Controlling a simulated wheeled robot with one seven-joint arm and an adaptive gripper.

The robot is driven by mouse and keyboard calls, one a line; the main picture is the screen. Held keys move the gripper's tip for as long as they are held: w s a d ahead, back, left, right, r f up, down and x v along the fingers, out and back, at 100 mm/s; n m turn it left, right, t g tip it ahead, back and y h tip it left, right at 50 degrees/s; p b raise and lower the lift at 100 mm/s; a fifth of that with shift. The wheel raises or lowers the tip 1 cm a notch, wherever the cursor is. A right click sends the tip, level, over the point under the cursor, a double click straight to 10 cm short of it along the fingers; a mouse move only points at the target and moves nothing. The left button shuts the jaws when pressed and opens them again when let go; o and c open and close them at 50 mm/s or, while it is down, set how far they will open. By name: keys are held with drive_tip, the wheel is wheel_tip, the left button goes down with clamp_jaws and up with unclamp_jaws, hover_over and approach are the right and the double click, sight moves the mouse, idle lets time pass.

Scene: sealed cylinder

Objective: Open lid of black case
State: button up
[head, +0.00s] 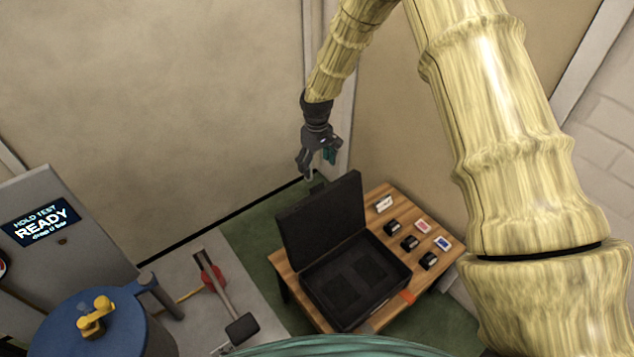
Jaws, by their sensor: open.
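The black case (355,287) sits on a small wooden table. Its lid (323,219) stands raised and tilted back at the far left side, so the dark interior shows, with two rectangular recesses in its floor. My gripper (318,173) hangs above and behind the lid's upper edge, pointing down, with its fingers apart and nothing visible between them. It appears apart from the lid, though the gap in depth is hard to tell.
The wooden table (440,258) also holds several small black items and cards to the right of the case. A blue cylinder (85,330) with a yellow valve stands at lower left beside a grey cabinet (95,235) reading "HOLD TEST READY". Walls stand close behind the table.

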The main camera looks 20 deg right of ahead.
sight(317, 185)
drive_tip(key=shift+f+p, duration=1.5)
drive_tip(key=shift+f, duration=3.3)
